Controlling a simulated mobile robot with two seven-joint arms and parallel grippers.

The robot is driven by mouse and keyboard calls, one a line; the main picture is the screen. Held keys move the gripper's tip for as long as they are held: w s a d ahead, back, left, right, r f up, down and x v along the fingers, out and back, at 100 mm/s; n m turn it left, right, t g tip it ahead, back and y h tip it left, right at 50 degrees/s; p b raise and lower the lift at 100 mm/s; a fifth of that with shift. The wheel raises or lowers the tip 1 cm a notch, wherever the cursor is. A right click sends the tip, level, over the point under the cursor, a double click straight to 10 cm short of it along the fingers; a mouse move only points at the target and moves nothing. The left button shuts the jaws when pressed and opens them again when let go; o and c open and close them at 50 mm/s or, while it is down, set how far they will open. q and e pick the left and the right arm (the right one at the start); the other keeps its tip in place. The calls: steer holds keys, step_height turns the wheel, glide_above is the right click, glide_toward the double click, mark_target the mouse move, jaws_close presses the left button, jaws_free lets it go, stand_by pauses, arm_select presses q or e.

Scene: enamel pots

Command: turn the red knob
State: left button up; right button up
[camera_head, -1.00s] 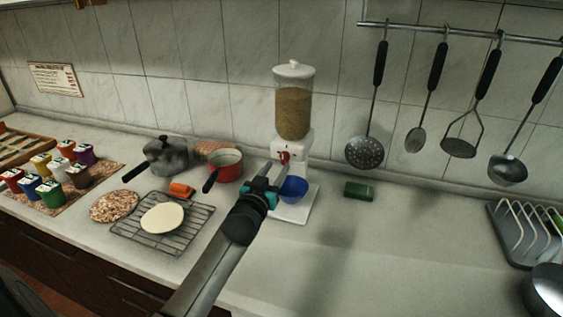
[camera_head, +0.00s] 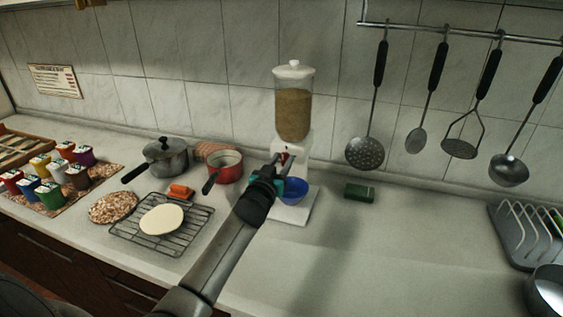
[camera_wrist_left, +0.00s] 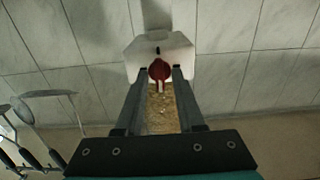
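The red knob (camera_head: 284,157) is on the front of a white dispenser (camera_head: 293,121) with a clear, grain-filled container. In the left wrist view the knob (camera_wrist_left: 159,70) shows between the ends of two dark fingers. My left gripper (camera_head: 277,160) is at the knob, its fingers apart, one on each side. I cannot tell whether they touch it. The gripper partly covers the knob in the head view. My right gripper is not in view.
A blue bowl (camera_head: 293,190) stands under the dispenser, close to my left gripper. A red pot (camera_head: 226,168), a grey pot (camera_head: 167,158) and a wire rack (camera_head: 187,232) are to the left. A green sponge (camera_head: 359,192) lies to the right. The right-front counter is clear.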

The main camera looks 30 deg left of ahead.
arm_select(q)
jaws_close()
steer(key=shift+m, duration=0.3)
steer(key=m, duration=0.3)
steer(key=shift+d+p, duration=0.1)
steer(key=shift+p, duration=0.2)
steer(key=m, duration=0.9)
steer(key=shift+f, duration=0.1)
steer(key=shift+d+f+m, duration=0.1)
steer(key=shift+m, duration=2.4)
